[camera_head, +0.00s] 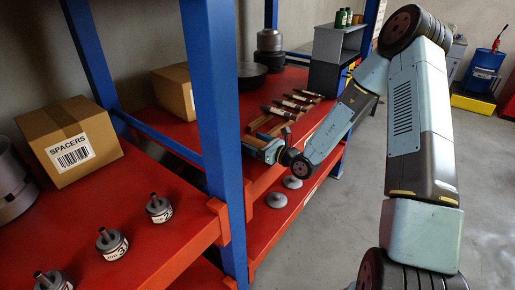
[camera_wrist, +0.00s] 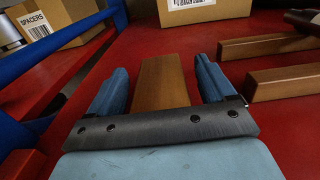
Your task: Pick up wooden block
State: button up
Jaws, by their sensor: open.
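In the wrist view a plain brown wooden block (camera_wrist: 160,82) lies on the red shelf, its long side pointing away from me. My gripper (camera_wrist: 163,75) is open, with one blue finger on each side of the block. A narrow gap shows at the right finger; whether the left finger touches cannot be told. The near end of the block is hidden behind the dark gripper plate. In the head view my gripper (camera_head: 262,146) is low over the front of the far red shelf, and the block is hard to make out there.
Two wooden rails (camera_wrist: 265,46) lie right of the block. In the head view several dark shafts (camera_head: 290,104) lie behind my gripper. A cardboard box (camera_head: 175,92) stands at the back left. A blue post (camera_head: 215,110) rises in front of the shelf, left of my arm.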

jog(key=c, duration=1.1)
